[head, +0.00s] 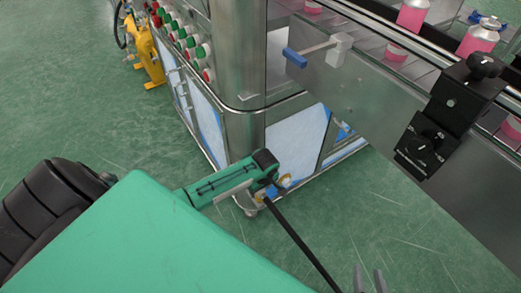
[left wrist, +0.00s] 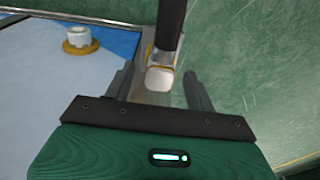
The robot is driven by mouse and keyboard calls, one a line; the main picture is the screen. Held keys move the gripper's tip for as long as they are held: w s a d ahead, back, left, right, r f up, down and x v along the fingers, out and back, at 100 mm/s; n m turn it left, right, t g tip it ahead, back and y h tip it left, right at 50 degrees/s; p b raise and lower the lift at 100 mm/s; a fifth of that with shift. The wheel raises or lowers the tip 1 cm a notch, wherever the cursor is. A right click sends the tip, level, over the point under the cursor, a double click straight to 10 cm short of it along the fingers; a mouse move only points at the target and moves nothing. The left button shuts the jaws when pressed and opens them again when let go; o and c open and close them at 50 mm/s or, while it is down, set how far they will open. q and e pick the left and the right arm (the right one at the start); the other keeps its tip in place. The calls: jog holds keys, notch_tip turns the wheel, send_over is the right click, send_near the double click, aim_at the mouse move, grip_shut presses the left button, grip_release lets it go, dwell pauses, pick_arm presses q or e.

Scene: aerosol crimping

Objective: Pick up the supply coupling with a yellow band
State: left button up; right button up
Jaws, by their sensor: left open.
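My left gripper (head: 273,183), on the green arm, is low beside the steel machine in the head view. In the left wrist view its two fingers (left wrist: 158,88) are apart. Between and just beyond them is a pale coupling (left wrist: 160,78) with a thin yellow band, on the end of a black hose. I cannot tell whether the fingers touch it. In the head view the hose (head: 300,240) runs down to the right; the coupling is mostly hidden by the gripper. Two grey fingertips of my right gripper (head: 369,280) show apart at the bottom edge.
A white fitting with a yellow base (left wrist: 80,42) sits on the panel at left in the left wrist view. The steel machine (head: 240,60) and conveyor side (head: 370,90), with a black knob box (head: 425,145), stand close by. Green floor is open at left.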

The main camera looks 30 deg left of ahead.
pick_arm(q)
jog(key=shift+f, duration=0.55)
pick_arm(e)
jog(key=shift+a+r+t, duration=0.1)
jog(key=shift+a+t, duration=0.2)
jog(key=shift+a, duration=0.05)
pick_arm(q)
grip_shut()
jog(key=shift+r, duration=0.2)
